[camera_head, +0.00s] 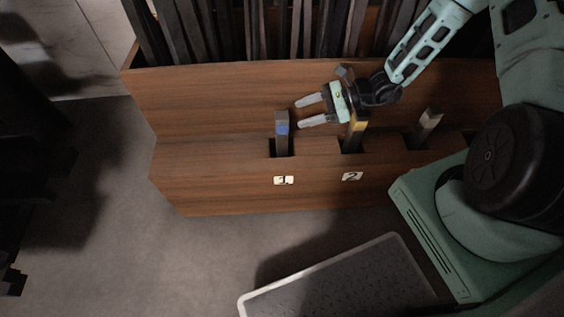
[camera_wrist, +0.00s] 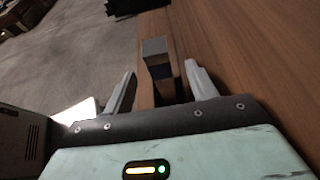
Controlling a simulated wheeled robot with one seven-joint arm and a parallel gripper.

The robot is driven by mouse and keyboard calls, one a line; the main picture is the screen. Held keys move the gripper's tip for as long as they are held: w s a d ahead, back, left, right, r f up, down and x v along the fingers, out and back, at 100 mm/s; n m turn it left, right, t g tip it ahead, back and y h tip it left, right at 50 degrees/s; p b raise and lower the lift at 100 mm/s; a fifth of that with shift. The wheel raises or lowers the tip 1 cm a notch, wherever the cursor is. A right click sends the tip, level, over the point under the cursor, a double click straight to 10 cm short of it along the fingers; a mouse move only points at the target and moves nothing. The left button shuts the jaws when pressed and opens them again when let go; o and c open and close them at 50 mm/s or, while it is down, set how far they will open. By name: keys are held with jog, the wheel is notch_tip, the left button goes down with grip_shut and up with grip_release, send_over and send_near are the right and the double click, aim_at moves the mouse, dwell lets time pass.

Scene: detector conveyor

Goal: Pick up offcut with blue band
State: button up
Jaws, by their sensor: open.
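The offcut with the blue band (camera_head: 282,130) stands upright in the left slot of the wooden rack, its dark lower part sunk in the slot. My gripper (camera_head: 300,114) is open and empty, just to the right of this offcut's top in the head view, with its fingers pointing left. In the wrist view, a dark offcut with a grey top (camera_wrist: 155,58) shows between and beyond the open fingers (camera_wrist: 160,74). No blue is clear on it there. I see no contact between fingers and offcut.
A yellow-banded offcut (camera_head: 358,127) stands in the middle slot, close under my wrist. A pale-banded offcut (camera_head: 430,119) stands in the right slot. A grey tray (camera_head: 340,285) lies in front.

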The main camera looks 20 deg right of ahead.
aim_at(282, 122)
jog(key=b+x, duration=0.1)
jog(key=x, duration=0.2)
jog(key=b+x, duration=0.1)
jog(key=x, duration=0.3)
jog(key=shift+s+d+f, duration=0.15)
jog(key=shift+s+f, duration=0.1)
jog(key=shift+f, duration=0.15)
jog(key=shift+w+a+f, duration=0.1)
jog(key=shift+w+a, duration=0.05)
jog(key=shift+a, duration=0.2)
grip_shut()
dwell(0.7)
